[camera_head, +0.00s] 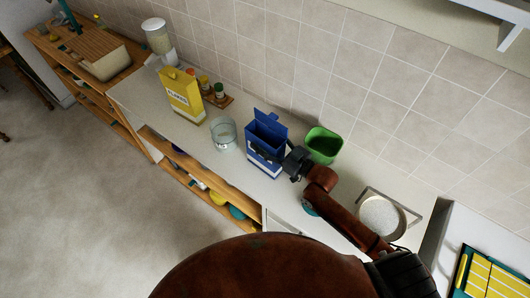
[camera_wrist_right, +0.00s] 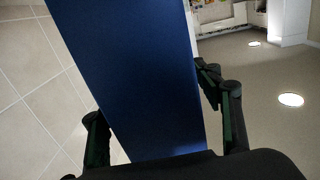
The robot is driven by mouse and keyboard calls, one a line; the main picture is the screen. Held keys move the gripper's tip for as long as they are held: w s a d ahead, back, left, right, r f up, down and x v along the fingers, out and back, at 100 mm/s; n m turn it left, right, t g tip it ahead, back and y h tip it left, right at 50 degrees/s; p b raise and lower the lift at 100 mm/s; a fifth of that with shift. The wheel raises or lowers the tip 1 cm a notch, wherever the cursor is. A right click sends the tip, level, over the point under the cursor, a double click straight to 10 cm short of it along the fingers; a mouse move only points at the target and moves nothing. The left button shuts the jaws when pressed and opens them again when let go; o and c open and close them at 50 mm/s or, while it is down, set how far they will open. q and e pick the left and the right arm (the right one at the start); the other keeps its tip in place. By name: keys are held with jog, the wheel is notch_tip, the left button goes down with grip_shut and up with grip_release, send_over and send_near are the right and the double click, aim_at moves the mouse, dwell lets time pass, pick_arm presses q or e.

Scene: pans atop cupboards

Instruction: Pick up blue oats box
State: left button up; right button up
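The blue oats box (camera_head: 266,138) stands upright on the counter with its top flap open. My right gripper (camera_head: 277,156) is at its front right side, with the arm coming in from the lower right. In the right wrist view the box's blue face (camera_wrist_right: 150,80) fills the middle, between the spread fingers of the right gripper (camera_wrist_right: 160,105). One finger is on each side of the box, with narrow gaps beside the fingers' lower parts. Whether the fingertips touch the box is unclear. My left gripper is not in view.
A green bowl (camera_head: 323,145) stands close behind the gripper, near the tiled wall. A glass container (camera_head: 223,133) and a yellow flakes box (camera_head: 183,96) are left of the oats box. A round pan (camera_head: 382,217) is to the right. Open shelves (camera_head: 205,183) lie below the counter.

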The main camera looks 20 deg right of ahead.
grip_shut()
dwell(0.5)
jog(key=shift+r, duration=0.1)
